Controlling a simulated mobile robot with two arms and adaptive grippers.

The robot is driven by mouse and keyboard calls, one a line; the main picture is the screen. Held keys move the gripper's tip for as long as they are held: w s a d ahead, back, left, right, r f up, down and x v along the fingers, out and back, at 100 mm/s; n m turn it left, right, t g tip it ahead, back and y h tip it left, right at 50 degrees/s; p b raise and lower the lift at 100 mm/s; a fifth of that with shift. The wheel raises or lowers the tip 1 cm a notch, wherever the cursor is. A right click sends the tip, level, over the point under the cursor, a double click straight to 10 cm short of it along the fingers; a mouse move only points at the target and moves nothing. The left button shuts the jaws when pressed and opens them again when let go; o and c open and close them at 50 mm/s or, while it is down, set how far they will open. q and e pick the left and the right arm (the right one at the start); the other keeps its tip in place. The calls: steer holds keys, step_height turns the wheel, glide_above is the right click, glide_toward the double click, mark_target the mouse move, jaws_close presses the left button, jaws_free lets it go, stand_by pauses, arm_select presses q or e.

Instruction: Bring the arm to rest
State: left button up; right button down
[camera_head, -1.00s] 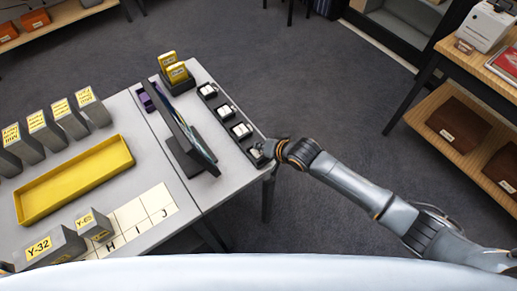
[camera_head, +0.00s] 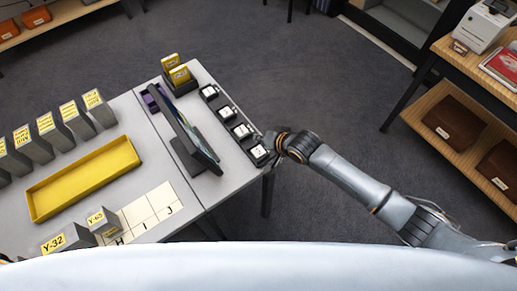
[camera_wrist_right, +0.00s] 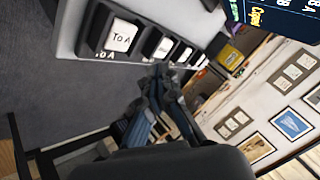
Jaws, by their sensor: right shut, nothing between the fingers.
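My right arm (camera_head: 355,182) reaches in from the lower right of the head view. Its gripper (camera_head: 270,143) is at the right edge of the desk, just beside the nearest of several black blocks with white key tops (camera_head: 258,153). In the right wrist view the gripper's fingers (camera_wrist_right: 160,76) are shut with nothing between them. The fingers look apart from the keys, but the exact gap is hard to tell. My left gripper is out of view.
A dark monitor (camera_head: 190,135) stands left of the keys. A yellow tray (camera_head: 85,180) and several grey archival boxes (camera_head: 72,118) are on the desk to the left. A wooden shelf (camera_head: 462,105) stands at right. Open carpet (camera_head: 320,90) lies between.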

stand_by(0.6)
steer(key=shift+s+a, duration=0.1)
steer(key=shift+s, duration=0.15)
steer(key=s+r+n, duration=0.1)
steer(key=s+r, duration=0.1)
steer(key=s, duration=0.5)
steer(key=s+d+r+n+g+h, duration=0.1)
steer(key=s+d+r+g+h, duration=0.15)
steer(key=s+d, duration=0.7)
steer(key=s+d+r+n+g+h, duration=0.1)
steer(key=s+d+r+h, duration=0.15)
steer(key=s+d, duration=0.7)
step_height(320, 180, down, 30)
steer(key=s+d+g+h+b, duration=0.1)
steer(key=b, duration=0.4)
steer(key=s+d+f+b, duration=0.1)
steer(key=s+f+b, duration=0.1)
steer(key=s+f, duration=0.6)
steer(key=s+d+f+g+b, duration=0.1)
steer(key=s+d+f+b, duration=0.1)
steer(key=s+f, duration=0.7)
step_height(320, 180, down, 4)
steer(key=shift+f, duration=0.25)
